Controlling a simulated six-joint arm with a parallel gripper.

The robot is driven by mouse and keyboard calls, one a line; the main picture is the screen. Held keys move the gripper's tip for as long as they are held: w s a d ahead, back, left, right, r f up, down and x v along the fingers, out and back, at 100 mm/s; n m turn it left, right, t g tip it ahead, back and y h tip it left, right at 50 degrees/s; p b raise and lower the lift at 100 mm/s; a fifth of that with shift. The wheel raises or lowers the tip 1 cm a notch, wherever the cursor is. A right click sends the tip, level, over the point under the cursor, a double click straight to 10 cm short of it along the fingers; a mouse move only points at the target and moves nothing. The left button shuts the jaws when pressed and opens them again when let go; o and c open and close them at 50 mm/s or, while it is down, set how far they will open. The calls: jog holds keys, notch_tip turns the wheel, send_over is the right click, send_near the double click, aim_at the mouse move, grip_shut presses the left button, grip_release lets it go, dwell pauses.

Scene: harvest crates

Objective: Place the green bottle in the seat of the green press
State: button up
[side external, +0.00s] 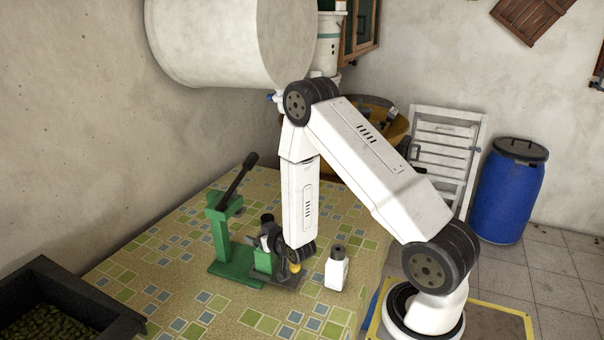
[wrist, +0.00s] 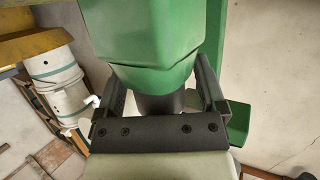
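The green press (side external: 222,235) stands on the tiled table in the side view, its black lever raised. In the wrist view, part of its green frame (wrist: 238,122) shows at the right. The green bottle (wrist: 150,45) fills the top middle of the wrist view, its dark cap toward the gripper body. My gripper (wrist: 160,88) has a finger on either side of it and appears shut on it. The seat cannot be made out.
A white bottle (side external: 337,272) with a dark cap stands right of my gripper. A dark grey base (side external: 280,282) lies beside the green press. A black crate (side external: 80,290) of green produce is at the lower left. The table front is clear.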

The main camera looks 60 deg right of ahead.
jog(key=shift+r, duration=0.15)
jog(key=v, duration=0.7)
jog(key=shift+s, duration=0.2)
jog(key=shift+a+r, duration=0.1)
jog(key=shift+a, duration=0.1)
dwell(0.7)
jog(key=a+r+n+g+y, duration=0.3)
jog(key=a+g+y, duration=0.2)
jog(key=a, duration=0.4)
jog(key=s+a+r+n+g+y, duration=0.1)
jog(key=s+a+r+g, duration=0.3)
jog(key=s, duration=0.4)
jog(key=shift+a+r+n+g, duration=0.4)
jog(key=shift+a+n+g, duration=0.1)
jog(key=shift+a, duration=0.45)
